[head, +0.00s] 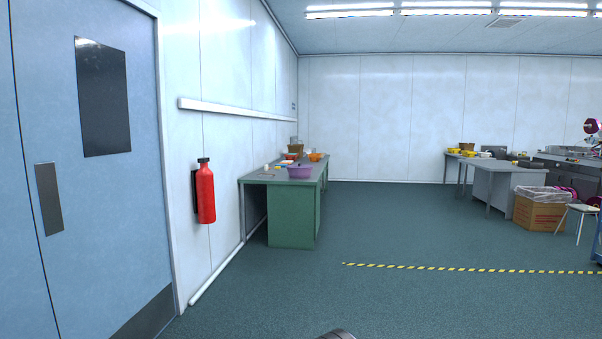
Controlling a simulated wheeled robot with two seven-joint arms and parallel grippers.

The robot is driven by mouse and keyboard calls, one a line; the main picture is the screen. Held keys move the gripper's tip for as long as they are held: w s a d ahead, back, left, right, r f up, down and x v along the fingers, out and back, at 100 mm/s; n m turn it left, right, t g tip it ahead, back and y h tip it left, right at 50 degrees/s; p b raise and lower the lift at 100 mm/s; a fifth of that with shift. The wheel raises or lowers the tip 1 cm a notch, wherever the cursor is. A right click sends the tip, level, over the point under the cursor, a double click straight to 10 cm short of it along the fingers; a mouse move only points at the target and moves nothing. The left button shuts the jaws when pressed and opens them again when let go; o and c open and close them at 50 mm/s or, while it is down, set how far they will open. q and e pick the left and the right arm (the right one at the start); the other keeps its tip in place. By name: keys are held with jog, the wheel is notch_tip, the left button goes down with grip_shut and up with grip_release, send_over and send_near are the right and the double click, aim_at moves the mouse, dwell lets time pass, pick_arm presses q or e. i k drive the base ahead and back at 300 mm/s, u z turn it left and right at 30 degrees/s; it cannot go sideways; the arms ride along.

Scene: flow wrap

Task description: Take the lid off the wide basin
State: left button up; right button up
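A wide purple basin (300,173) stands on the near part of a green workbench (291,215) against the left wall, some way across the room. It is too small at this distance to tell whether a lid is on it. Neither of my grippers can be made out. Only a small dark rounded piece shows at the bottom edge of the head view, and I cannot tell what it is.
Orange and other small items crowd the bench top. A red extinguisher (206,192) hangs by the blue door (90,180). Open floor (380,225) with a yellow-black strip (470,269) lies right of the bench.

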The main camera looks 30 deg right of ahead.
aim_at(293, 173)
jog(key=z, duration=0.6)
jog(key=i, duration=2.2)
jog(key=z, duration=0.95)
jog(key=i, duration=2.5)
jog(key=u, duration=0.25)
jog(key=i, duration=2.5)
jog(key=u, duration=0.5)
